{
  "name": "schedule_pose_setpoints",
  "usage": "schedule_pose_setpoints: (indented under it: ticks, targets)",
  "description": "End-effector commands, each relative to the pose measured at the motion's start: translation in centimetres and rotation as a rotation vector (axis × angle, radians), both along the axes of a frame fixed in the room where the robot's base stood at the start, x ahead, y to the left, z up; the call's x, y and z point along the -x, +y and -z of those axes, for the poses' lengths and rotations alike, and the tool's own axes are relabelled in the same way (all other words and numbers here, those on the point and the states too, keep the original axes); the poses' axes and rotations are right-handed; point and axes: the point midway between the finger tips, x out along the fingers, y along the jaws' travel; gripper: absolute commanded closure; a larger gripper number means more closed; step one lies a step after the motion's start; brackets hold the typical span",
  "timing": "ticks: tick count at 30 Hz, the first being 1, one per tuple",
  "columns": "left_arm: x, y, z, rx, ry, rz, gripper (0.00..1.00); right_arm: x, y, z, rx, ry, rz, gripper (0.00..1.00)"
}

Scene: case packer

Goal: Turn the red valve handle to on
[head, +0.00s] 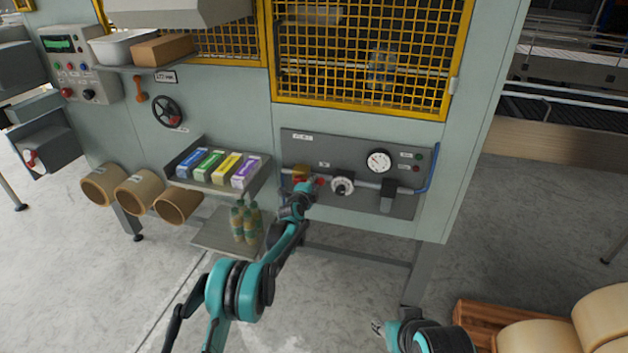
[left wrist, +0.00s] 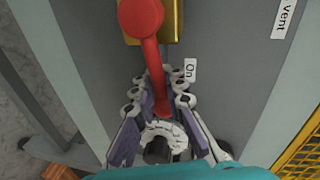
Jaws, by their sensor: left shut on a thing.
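The red valve handle (left wrist: 152,50) shows in the left wrist view, running from its round red hub on a brass valve body (left wrist: 172,22) down between my left gripper's fingers. My left gripper (left wrist: 163,92) is shut on the handle's lower part. The white "On" label (left wrist: 190,70) is just to the right of the handle there. In the head view my left gripper (head: 308,190) is at the left of the grey panel, covering part of the red handle (head: 319,182) below the brass valve body (head: 300,173). My right gripper (head: 378,328) is only partly seen at the bottom edge.
The grey panel (head: 400,205) also carries a gauge (head: 378,160), a round dial (head: 342,184) and a pipe. A tray of coloured boxes (head: 255,187) and several bottles (head: 245,222) are close to the left. A pallet with rolls (head: 600,315) stands lower right.

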Motion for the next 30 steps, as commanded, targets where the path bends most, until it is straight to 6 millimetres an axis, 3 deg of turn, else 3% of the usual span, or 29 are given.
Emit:
schedule_pose_setpoints:
  ticks: [10,26,27,29,30]
  targets:
    - [0.1,-0.2,1.0,-0.124,-0.039,0.005,1.0,0.0,0.0,0.3,0.0,0.0,0.0,0.6]
    - [0.1,-0.3,1.3,-0.147,-0.042,0.008,1.0,0.0,0.0,0.4,0.0,0.0,0.0,0.6]
    - [0.1,-0.3,1.3,-0.147,-0.042,0.008,0.82,0.0,0.0,0.4,0.0,0.0,0.0,0.6]
    - [0.1,-0.3,1.3,-0.147,-0.042,0.008,0.67,0.0,0.0,0.4,0.0,0.0,0.0,0.6]
    - [0.1,-0.3,1.3,-0.145,-0.043,0.007,0.67,0.0,0.0,0.4,0.0,0.0,0.0,0.6]
